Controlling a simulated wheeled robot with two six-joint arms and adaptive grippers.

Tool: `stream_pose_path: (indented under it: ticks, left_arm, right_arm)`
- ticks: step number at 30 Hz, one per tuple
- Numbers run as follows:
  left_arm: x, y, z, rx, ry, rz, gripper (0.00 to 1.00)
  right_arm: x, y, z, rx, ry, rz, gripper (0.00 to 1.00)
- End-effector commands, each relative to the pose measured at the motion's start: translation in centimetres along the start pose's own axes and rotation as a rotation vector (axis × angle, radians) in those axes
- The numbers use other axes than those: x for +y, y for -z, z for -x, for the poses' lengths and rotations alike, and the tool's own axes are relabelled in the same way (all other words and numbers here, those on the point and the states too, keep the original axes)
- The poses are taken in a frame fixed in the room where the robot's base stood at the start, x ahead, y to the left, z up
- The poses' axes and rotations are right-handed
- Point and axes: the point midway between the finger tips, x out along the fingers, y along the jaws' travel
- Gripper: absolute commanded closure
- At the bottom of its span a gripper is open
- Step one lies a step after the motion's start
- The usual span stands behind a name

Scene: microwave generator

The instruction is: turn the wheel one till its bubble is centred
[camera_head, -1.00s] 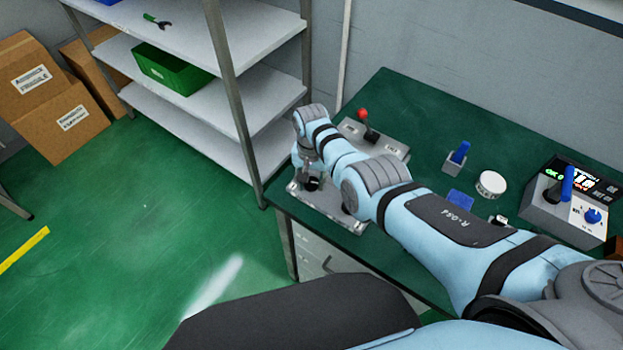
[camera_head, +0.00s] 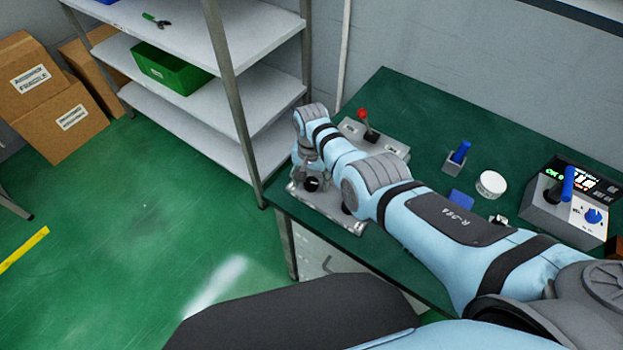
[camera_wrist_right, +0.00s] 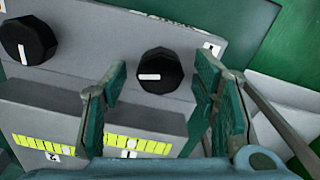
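The levelling device (camera_head: 330,216) is a grey metal plate at the left front corner of the green bench. In the right wrist view, wheel one (camera_wrist_right: 160,72) is a black knob with a white mark. Its vial (camera_wrist_right: 137,145) is yellow-green with dark ticks and the label 1; the bubble's exact place is hard to read. A second black wheel (camera_wrist_right: 28,42) and a second vial (camera_wrist_right: 36,145) are to the left. My right gripper (camera_wrist_right: 163,76) is open, with one finger on each side of wheel one and gaps visible between. My left gripper is out of view.
A base with a red-knobbed lever (camera_head: 368,128) stands behind the device. A blue-handled holder (camera_head: 458,157), a white round dial (camera_head: 491,184) and a control box with a lit display (camera_head: 567,212) are farther right. A shelf unit (camera_head: 235,103) stands left of the bench.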

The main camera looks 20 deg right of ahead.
Motion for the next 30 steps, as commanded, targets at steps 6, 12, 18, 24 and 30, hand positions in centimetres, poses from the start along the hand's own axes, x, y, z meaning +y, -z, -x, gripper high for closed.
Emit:
stream_pose_path:
  ticks: [6, 12, 18, 24, 30]
  left_arm:
    - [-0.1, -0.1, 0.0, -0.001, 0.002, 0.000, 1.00]
    - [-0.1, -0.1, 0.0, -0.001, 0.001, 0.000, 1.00]
    - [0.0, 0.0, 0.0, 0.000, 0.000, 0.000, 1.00]
    - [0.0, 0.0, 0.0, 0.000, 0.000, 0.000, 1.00]
    - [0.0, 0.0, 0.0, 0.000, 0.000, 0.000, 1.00]
  right_arm:
    - [-0.1, 0.0, 0.2, 0.000, 0.001, 0.001, 0.46]
    - [-0.1, 0.0, 2.9, 0.001, 0.004, 0.001, 0.46]
    - [-0.1, 0.1, 8.8, 0.002, 0.004, 0.000, 0.46]
    - [0.0, 0.1, 11.8, -0.002, 0.000, 0.000, 0.46]
    - [0.0, 0.1, 12.0, -0.002, 0.000, 0.000, 0.46]
